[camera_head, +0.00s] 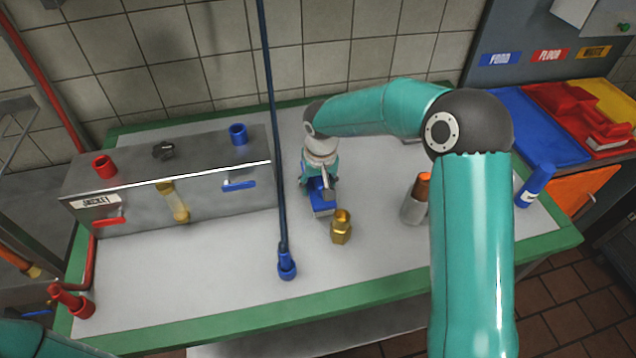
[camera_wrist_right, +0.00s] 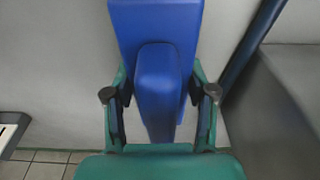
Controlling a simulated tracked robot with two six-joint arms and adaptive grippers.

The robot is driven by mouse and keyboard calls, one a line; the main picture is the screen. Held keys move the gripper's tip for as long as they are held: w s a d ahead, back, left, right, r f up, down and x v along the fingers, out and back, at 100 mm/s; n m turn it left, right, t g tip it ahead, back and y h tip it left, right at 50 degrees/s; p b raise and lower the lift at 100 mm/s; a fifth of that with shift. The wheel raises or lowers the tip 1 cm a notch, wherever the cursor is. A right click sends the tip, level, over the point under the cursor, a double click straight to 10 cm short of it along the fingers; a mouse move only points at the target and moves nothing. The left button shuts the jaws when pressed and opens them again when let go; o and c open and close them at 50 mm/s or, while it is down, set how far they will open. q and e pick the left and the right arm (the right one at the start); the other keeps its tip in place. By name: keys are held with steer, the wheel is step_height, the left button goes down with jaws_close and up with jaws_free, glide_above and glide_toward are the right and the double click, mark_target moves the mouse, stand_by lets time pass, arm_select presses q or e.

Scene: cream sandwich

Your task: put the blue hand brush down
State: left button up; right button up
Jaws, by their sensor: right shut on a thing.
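The blue hand brush (camera_head: 322,209) is at the middle of the table, under my right gripper (camera_head: 319,185). In the right wrist view my right gripper (camera_wrist_right: 160,94) is shut on the blue hand brush (camera_wrist_right: 155,28), with one finger on each side of its handle. The bristles are hidden. I cannot tell whether the brush touches the table top. Only a bit of my left arm shows at the lower left of the head view, and its gripper is out of view.
A brass fitting (camera_head: 341,229) stands just in front of the brush. A steel cylinder (camera_head: 412,210) and a blue bottle (camera_head: 535,187) stand farther right. A blue hose (camera_head: 276,130) hangs left of the brush, beside a steel box (camera_head: 200,195). Blue tray (camera_head: 535,130) and red tray (camera_head: 612,151) lie right.

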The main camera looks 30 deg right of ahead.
steer(key=shift+f, duration=0.1)
steer(key=o, duration=1.3)
